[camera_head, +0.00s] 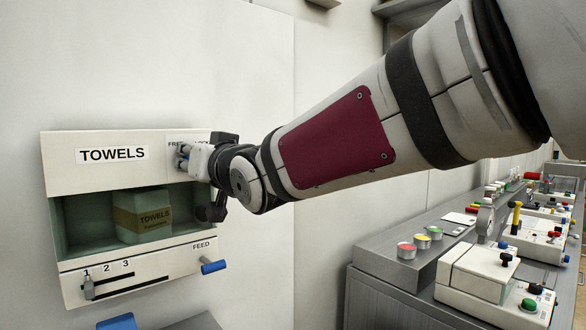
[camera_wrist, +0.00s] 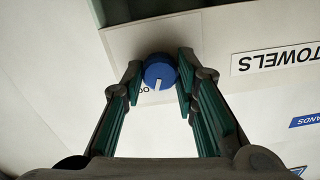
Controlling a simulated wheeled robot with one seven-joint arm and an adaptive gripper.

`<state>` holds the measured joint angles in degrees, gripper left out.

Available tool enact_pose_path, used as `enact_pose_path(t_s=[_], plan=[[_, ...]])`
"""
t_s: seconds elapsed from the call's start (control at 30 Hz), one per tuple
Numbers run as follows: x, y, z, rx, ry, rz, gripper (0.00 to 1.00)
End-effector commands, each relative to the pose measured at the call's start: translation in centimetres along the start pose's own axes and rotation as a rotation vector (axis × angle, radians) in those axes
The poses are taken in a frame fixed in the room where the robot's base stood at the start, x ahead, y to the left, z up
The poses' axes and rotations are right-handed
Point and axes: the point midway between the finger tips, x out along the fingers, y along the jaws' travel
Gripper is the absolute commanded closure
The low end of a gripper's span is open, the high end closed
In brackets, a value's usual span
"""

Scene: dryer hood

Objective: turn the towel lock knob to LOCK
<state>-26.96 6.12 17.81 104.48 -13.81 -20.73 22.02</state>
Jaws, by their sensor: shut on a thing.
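The towel lock knob (camera_wrist: 160,72) is round and blue with a white pointer line. In the upside-down wrist view the line points down and slightly left, toward partly hidden lettering (camera_wrist: 142,90). My gripper (camera_wrist: 160,82) has one finger on each side of the knob and is shut on it. In the head view my gripper (camera_head: 184,156) is at the upper right of the towel dispenser (camera_head: 60,165), just below the FREE and LOCK labels. There the fingers hide most of the knob and part of the LOCK label.
The dispenser has a window with a towel pack (camera_head: 143,215), a numbered slider (camera_head: 89,288) and a blue FEED lever (camera_head: 213,267) below my gripper. A grey bench (camera_head: 390,285) with several coloured controls runs along the right.

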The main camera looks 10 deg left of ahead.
Motion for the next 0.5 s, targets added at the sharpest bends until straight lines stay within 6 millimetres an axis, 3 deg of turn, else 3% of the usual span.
enact_pose_path(t_s=[0.5], plan=[[0.03,0.01,0.19,0.330,-0.003,0.000,1.00]])
